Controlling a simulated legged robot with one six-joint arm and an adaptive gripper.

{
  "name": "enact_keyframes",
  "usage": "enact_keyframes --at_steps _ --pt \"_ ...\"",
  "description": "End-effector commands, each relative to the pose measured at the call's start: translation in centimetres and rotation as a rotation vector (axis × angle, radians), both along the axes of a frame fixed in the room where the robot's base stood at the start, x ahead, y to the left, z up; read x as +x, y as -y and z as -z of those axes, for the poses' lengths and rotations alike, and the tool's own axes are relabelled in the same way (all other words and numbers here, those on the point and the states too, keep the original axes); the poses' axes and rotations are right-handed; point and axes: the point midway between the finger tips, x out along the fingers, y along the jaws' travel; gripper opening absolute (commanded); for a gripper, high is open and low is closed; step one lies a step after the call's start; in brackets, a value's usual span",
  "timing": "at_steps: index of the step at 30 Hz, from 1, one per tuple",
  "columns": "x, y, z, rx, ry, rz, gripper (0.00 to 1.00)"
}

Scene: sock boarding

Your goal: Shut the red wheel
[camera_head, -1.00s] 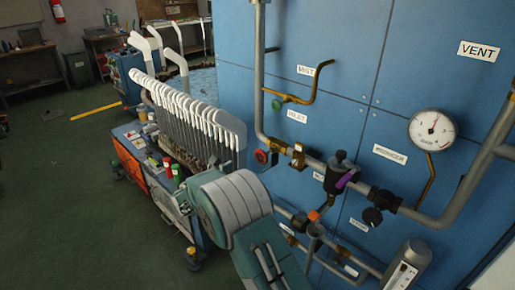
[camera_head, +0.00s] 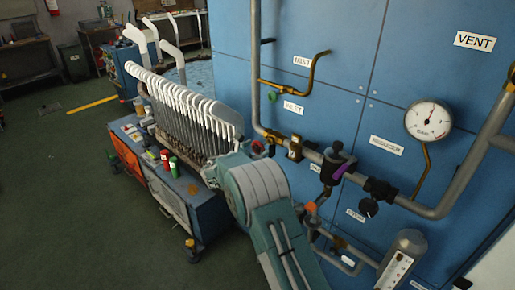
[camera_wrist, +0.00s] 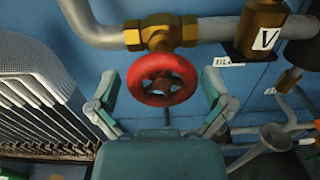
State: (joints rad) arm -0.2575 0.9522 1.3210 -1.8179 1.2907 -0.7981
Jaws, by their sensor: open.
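The red wheel (camera_wrist: 161,79) is a round hand wheel on a brass valve (camera_wrist: 160,32) in a grey pipe, in the upper middle of the wrist view. My gripper (camera_wrist: 160,88) is open, with one finger to the left of the wheel and one to the right. Gaps show between the fingers and the rim, and the wheel is not gripped. In the head view the red wheel (camera_head: 258,148) shows small and partly hidden just above my arm. My gripper is hidden behind the arm there.
A rack of white sock forms (camera_head: 190,105) stands left of my arm, close to the left finger in the wrist view. A blue panel (camera_head: 340,60) with pipes, a gauge (camera_head: 428,121) and a black regulator (camera_head: 336,165) stands at right. Green floor (camera_head: 70,200) is open at left.

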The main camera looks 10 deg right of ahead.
Motion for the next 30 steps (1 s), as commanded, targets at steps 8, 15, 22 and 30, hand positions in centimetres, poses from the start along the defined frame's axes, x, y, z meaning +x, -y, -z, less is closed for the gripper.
enact_keyframes --at_steps 8,15,22,30 --pt "-0.01 0.00 0.01 0.000 0.000 0.000 0.39" --pt "0.08 -0.01 0.01 0.004 0.003 -0.002 0.39" --pt "0.11 0.00 0.00 0.038 0.051 -0.004 0.39" --pt "0.06 0.07 -0.01 0.148 0.202 -0.005 0.39"
